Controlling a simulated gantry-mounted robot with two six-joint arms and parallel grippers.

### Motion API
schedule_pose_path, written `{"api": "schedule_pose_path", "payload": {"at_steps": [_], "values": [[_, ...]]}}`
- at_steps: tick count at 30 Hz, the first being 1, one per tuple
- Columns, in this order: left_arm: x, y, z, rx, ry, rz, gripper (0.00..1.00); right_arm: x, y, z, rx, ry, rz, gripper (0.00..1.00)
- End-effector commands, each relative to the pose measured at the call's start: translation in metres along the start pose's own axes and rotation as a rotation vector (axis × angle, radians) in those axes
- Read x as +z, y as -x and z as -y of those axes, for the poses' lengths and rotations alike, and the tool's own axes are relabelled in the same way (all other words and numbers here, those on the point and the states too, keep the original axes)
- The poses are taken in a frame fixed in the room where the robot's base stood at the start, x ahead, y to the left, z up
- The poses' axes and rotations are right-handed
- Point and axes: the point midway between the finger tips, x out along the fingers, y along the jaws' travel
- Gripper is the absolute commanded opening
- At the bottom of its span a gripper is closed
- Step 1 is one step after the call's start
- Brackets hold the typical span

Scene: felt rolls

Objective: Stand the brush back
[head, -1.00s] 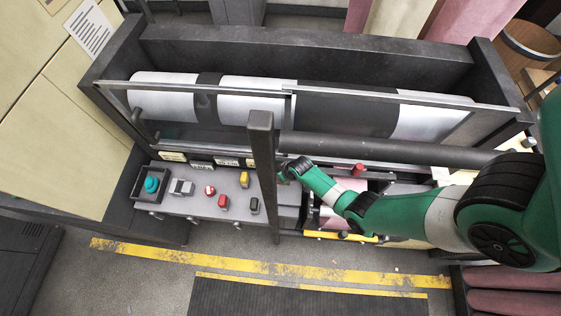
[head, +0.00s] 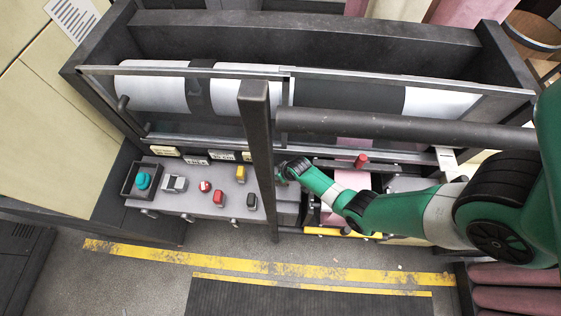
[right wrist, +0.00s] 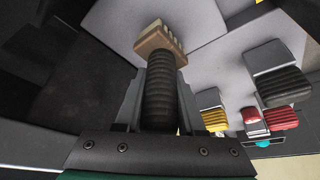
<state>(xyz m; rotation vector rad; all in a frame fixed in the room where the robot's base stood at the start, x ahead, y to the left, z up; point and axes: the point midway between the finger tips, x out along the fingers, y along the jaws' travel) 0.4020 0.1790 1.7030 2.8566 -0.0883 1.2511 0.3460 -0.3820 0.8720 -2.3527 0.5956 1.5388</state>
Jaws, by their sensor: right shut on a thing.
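The brush shows in the right wrist view, with a dark ribbed handle (right wrist: 160,98) and a pale wooden head (right wrist: 160,40) at its far end. My right gripper (right wrist: 158,92) is shut on the handle, with a finger on either side. In the head view my right gripper (head: 284,172) is beside the dark upright post, at the right end of the grey control shelf. I cannot make out the brush in the head view. I cannot tell whether its head touches the grey surface behind it. My left gripper is in neither view.
The dark upright post (head: 257,150) stands just left of my right gripper. The grey control shelf (head: 190,205) carries a teal button (head: 143,180), a red button (head: 205,186) and several rocker switches. A dark roller bar (head: 400,127) runs above my right arm.

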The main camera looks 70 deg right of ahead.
Motion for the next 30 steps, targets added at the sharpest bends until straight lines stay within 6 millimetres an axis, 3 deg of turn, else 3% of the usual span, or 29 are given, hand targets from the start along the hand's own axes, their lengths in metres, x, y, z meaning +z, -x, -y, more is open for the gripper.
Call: {"api": "schedule_pose_path", "payload": {"at_steps": [28, 29, 30], "values": [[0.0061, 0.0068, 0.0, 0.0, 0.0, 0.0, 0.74, 0.0037, -0.0089, 0.0, 0.0, 0.0, 0.0, 0.0], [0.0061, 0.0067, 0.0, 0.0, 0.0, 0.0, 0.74, 0.0036, -0.0087, 0.0, 0.0, 0.0, 0.0, 0.4], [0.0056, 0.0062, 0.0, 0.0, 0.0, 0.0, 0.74, 0.0033, -0.0082, 0.0, 0.0, 0.0, 0.0, 0.47]]}}
